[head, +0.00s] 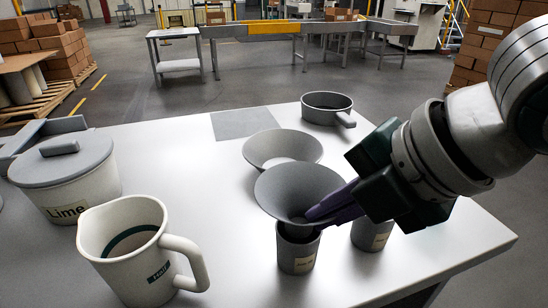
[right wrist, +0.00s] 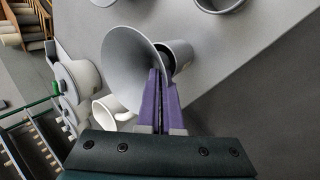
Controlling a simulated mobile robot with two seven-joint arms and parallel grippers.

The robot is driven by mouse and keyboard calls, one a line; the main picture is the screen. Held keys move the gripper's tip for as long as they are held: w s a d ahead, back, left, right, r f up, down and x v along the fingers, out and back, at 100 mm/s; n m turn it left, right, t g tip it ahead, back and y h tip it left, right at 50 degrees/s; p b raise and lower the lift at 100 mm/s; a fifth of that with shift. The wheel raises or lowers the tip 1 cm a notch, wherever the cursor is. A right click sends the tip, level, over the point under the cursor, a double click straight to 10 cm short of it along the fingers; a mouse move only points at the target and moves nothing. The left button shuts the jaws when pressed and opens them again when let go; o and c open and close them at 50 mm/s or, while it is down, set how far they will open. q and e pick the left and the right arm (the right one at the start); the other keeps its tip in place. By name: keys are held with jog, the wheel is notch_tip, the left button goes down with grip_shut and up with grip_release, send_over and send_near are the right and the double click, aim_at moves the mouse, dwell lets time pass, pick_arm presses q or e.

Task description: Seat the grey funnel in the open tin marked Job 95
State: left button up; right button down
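The dark grey funnel (head: 290,185) is in the head view, wide mouth up and tilted. My right gripper (head: 318,209) has its purple fingers shut on the funnel's wall. The right wrist view shows the funnel (right wrist: 126,62) pinched at its side by the right gripper (right wrist: 158,82). An open grey tin (head: 297,258) stands directly below the funnel. The spout is at the tin's mouth; I cannot tell how far inside it is. A second grey tin (head: 371,236) stands just right, partly behind my gripper. Both tin labels are too small to read. My left gripper is not in view.
A lighter grey funnel or bowl (head: 262,158) stands behind. A grey pan (head: 318,112) with a handle is at the back. A cream jug (head: 118,262) and a lidded pot (head: 88,190) marked Lime are at left. The white table (head: 225,245) is clear between jug and tin.

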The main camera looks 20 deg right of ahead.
jog(key=shift+f, duration=0.55)
dwell(0.4)
jog(key=c, duration=1)
grip_release()
jog(key=p+v, duration=0.1)
jog(key=v, duration=0.9)
jog(key=shift+p, duration=0.3)
